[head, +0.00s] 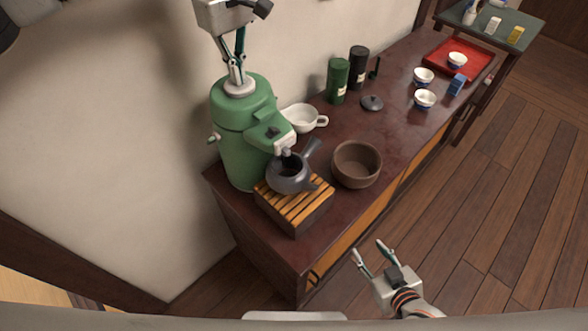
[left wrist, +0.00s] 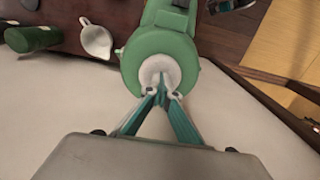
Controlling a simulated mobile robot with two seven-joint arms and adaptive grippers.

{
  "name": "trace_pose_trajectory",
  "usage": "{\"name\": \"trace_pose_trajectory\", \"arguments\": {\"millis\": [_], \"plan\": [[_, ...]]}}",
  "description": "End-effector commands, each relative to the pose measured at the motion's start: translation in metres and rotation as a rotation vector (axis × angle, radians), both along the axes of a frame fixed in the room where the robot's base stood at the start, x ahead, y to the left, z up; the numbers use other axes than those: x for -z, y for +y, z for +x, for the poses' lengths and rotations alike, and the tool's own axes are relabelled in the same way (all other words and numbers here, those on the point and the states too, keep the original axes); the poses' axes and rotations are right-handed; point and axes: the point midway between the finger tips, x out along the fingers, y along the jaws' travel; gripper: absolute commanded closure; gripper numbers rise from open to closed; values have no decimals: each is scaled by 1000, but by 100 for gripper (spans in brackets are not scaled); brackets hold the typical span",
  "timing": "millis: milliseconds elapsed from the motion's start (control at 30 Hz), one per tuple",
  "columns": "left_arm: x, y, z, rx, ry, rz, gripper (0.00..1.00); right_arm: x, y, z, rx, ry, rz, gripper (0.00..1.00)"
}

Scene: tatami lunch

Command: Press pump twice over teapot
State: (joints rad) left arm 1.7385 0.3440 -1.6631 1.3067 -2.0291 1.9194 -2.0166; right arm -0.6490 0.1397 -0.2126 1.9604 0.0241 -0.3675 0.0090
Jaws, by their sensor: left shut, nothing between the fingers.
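A green pump pot (head: 245,125) stands at the near left end of the dark sideboard, with a round white pump button on its top. My left gripper (head: 238,80) is shut and empty, its fingertips at the white button (left wrist: 160,74); the left wrist view shows the tips (left wrist: 161,90) over or on it. I cannot tell how far the button is pressed. A dark grey teapot (head: 290,175), open on top, sits on a slatted wooden stand (head: 297,208) under the pot's spout. My right gripper (head: 370,256) is open and empty, above the floor in front of the sideboard.
A brown bowl (head: 356,164) stands right of the teapot, and a white spouted cup (head: 305,117) behind it. Green (head: 338,80) and black (head: 358,66) canisters, a dark lid (head: 372,103), small cups and a red tray (head: 440,64) stand farther along. The wall is close behind the pot.

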Motion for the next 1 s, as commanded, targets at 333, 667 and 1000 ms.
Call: {"name": "trace_pose_trajectory", "arguments": {"millis": [333, 667, 1000], "plan": [[15, 0, -1, 0, 6, 3, 100, -1, 0, 1, 0, -4, 1, 60], [13, 0, -2, 0, 6, 4, 100, -3, 0, 1, 0, -3, 1, 60], [-4, 0, -1, 1, 6, 4, 100, -20, 0, 0, 0, 1, 0, 60]]}}
